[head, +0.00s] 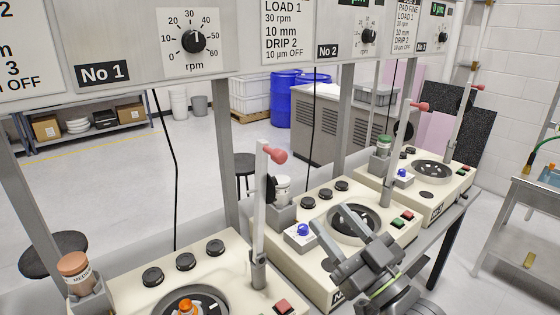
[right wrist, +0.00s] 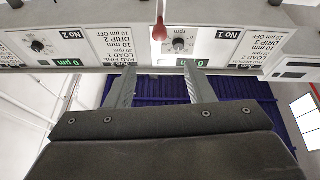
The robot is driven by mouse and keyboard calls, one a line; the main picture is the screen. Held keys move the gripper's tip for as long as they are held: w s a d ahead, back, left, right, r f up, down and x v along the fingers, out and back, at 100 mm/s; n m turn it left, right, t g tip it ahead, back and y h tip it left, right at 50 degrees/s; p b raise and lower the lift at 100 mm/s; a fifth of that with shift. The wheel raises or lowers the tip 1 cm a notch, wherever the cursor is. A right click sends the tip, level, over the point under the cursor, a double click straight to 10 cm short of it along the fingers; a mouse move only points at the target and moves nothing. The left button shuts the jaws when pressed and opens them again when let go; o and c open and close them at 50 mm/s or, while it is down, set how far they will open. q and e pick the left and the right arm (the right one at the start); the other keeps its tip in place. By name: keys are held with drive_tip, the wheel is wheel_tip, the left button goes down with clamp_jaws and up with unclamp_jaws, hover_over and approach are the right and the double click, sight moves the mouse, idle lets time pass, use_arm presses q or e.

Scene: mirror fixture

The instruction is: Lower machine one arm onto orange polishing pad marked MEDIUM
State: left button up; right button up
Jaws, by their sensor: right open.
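Machine one (head: 130,292) is the cream unit at the lower left, under the sign No 1. Its grey arm (head: 260,200) stands upright, raised, with a red knob (head: 277,155) at the top. A red knob (right wrist: 159,30) also shows beyond my fingertips in the right wrist view. Machine one's dark round platter (head: 170,302) has an orange piece (head: 186,306) at its middle and is cut by the lower edge. My right gripper (head: 331,214) is open and empty, right of the arm, before machine two.
Machine two (head: 312,250) and a third machine (head: 425,200) stand to the right with raised arms. Control panels (head: 130,35) hang above on grey posts (head: 225,150). Stools stand behind. A metal table (head: 535,195) is at the far right.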

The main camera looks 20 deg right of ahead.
sight(284, 161)
drive_tip(key=p+x, duration=0.4)
drive_tip(key=x, duration=1.3)
drive_tip(key=shift+w+p, duration=0.15)
drive_tip(key=shift+p, duration=0.2)
clamp_jaws()
